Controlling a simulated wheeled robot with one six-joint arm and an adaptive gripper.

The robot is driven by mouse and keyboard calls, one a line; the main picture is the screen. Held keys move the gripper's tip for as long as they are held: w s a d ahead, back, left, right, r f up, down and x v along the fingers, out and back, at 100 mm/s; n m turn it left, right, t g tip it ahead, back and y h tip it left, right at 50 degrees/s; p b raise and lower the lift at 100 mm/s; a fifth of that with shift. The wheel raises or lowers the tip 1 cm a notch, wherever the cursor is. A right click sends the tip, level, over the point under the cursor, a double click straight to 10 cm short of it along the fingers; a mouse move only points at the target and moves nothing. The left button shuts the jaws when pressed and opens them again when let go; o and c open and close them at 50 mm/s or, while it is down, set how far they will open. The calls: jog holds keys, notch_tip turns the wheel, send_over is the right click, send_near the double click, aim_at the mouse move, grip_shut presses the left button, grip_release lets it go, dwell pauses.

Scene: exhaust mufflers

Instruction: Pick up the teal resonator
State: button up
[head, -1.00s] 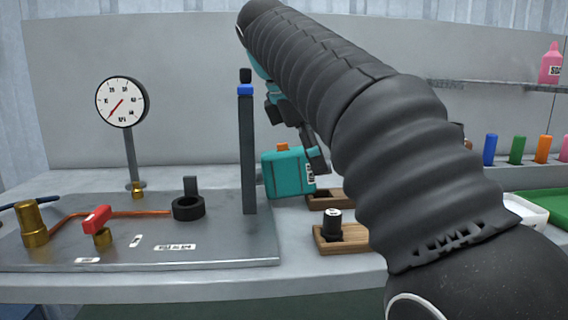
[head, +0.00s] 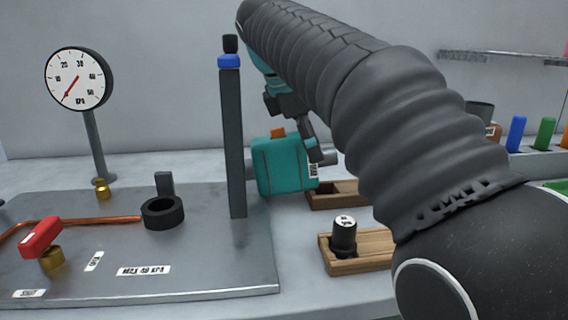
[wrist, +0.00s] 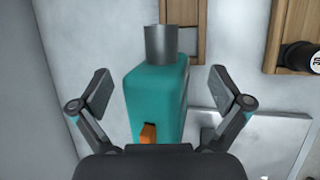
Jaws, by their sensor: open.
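The teal resonator (head: 280,166) is a boxy teal body with a grey pipe stub, an orange tab on top and a white label. It stands behind the dark upright post in the head view, close to a wooden tray. In the wrist view the resonator (wrist: 156,100) lies between the two open fingers of my gripper (wrist: 158,92), with a gap on each side. Its grey pipe points away from my palm and the orange tab is near the palm. In the head view my gripper (head: 308,136) is partly hidden by my arm.
A dark post (head: 232,140) with a blue collar stands left of the resonator on a metal plate (head: 190,255). A wooden tray (head: 340,195) is beside it; another tray (head: 365,262) holds a black cylinder (head: 344,236). A gauge (head: 76,78) and red-handled valve (head: 41,238) are further left.

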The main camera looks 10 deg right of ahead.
jog(key=shift+x, duration=1.55)
jog(key=c, duration=1.2)
jog(key=shift+c, duration=0.2)
jog(key=shift+r, duration=0.15)
